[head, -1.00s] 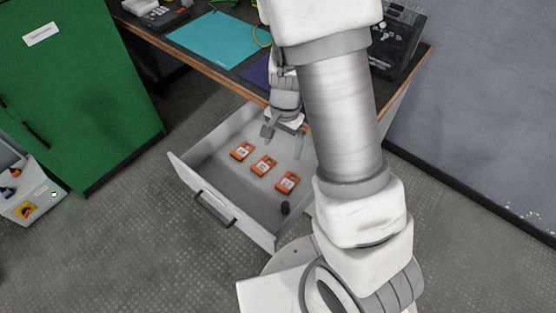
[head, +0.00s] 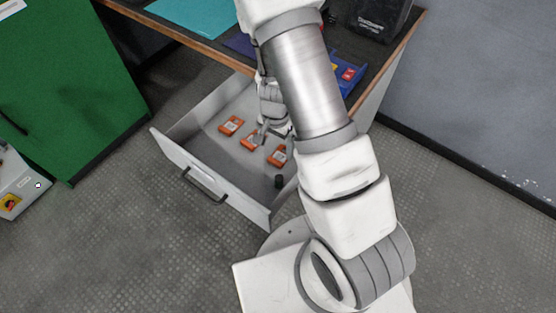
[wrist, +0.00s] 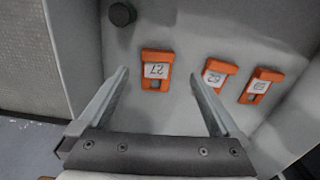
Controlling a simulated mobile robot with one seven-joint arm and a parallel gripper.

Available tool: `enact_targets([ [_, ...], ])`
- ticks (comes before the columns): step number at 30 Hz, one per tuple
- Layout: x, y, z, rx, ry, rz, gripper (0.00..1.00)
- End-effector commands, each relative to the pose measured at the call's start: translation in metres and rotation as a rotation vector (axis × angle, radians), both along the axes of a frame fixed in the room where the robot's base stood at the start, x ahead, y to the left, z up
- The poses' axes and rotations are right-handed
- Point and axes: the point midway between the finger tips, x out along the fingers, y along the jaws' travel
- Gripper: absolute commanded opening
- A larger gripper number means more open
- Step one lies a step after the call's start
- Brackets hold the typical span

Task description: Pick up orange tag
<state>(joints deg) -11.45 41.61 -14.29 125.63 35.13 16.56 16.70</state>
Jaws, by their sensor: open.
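Three orange tags with white number labels lie in a row on the floor of the open drawer (head: 176,158): a left one (head: 231,126), a middle one (head: 249,141) and a right one (head: 278,156). In the wrist view the tag marked 27 (wrist: 157,68) shows between my fingertips, at their far end. Two more tags (wrist: 218,75) (wrist: 261,85) lie to its right, outside the fingers. My gripper (wrist: 159,73) is open and empty, pointing down into the drawer; it also shows in the head view (head: 274,133), where it partly covers the middle tag.
A small black cylinder (head: 278,181) lies in the drawer near the right tag and shows in the wrist view (wrist: 122,14). The drawer walls rise close around. The worktop (head: 205,47) overhangs the drawer's back, with a blue tray (head: 352,86) on it.

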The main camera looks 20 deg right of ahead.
Motion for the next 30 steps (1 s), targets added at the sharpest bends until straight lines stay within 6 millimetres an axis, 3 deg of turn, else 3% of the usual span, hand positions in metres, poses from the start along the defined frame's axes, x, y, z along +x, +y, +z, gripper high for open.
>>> enact_targets([
  [12, -0.005, -0.001, -0.050, 0.000, 0.001, 0.000, 0.99],
  [20, -0.005, -0.001, -0.051, 0.000, 0.000, 0.000, 0.97],
  [30, -0.005, -0.001, -0.050, 0.000, 0.000, 0.001, 0.36],
])
